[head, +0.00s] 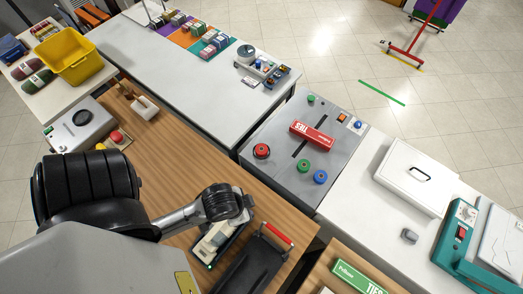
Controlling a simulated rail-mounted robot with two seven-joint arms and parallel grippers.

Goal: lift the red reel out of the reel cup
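A round red piece with a dark rim (261,151) sits at the left of a grey worktop (277,175); it looks like the red reel in its cup, but it is too small to tell the two apart. A green round piece (302,166) and a blue one (320,177) sit to its right. My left arm comes in from the lower left. Its pale gripper (214,240) seems to hang below the black wrist, over the wooden table, well short of the red piece. Its fingertips are not clear. My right gripper is not in view.
A red box marked TIES (312,135) lies on the grey worktop beside a dark slot. A black tray with a red handle (277,233) lies on the wooden table (180,155). A white lidded box (415,177) stands on the right. The long white table (185,75) is mostly clear.

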